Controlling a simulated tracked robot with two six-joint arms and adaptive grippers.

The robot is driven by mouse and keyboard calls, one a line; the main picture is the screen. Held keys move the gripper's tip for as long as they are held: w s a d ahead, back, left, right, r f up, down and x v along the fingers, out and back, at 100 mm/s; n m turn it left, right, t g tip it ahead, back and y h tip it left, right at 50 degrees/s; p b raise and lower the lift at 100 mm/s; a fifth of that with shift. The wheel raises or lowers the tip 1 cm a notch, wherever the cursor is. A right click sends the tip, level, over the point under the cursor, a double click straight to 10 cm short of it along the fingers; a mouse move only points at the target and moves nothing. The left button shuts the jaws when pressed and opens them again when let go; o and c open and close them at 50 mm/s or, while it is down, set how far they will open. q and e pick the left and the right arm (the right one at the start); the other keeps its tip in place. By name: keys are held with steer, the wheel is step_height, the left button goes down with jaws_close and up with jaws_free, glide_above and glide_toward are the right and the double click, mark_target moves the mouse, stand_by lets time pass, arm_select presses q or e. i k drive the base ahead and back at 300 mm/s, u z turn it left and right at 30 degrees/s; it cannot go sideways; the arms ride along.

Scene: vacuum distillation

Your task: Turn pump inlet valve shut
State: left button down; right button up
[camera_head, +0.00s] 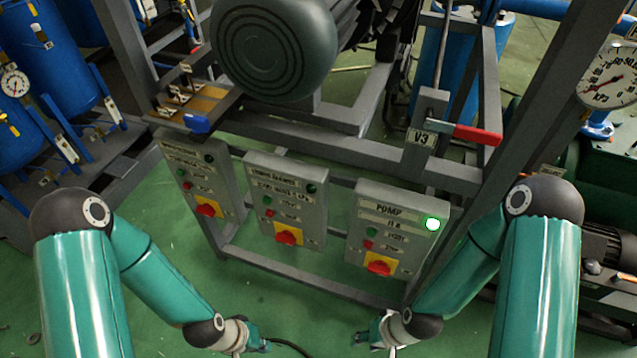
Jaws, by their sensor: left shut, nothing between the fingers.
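A valve labelled V3 (420,137) sits on the grey frame at upper right of centre. Its red lever handle (477,134) points right, roughly level. No label in view names the pump inlet valve. My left gripper (262,343) is low in the picture, below the control boxes, shut and empty. My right gripper (362,338) is low too, facing it; its fingers are too small to tell open from shut. Both grippers are well apart from the valve handles.
Three control boxes with red-and-yellow switches hang on the frame; the right one, marked PUMP (398,235), has a lit green lamp. A grey motor (275,50) is above. A pressure gauge (607,77) is at far right, blue tanks (60,60) at left. Green floor is open below.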

mark_target(458, 130)
steer(key=u, duration=1.1)
steer(key=i, duration=0.15)
steer(key=z, duration=2.95)
steer(key=k, duration=1.3)
steer(key=u, duration=0.4)
steer(key=i, duration=0.95)
steer(key=u, duration=0.05)
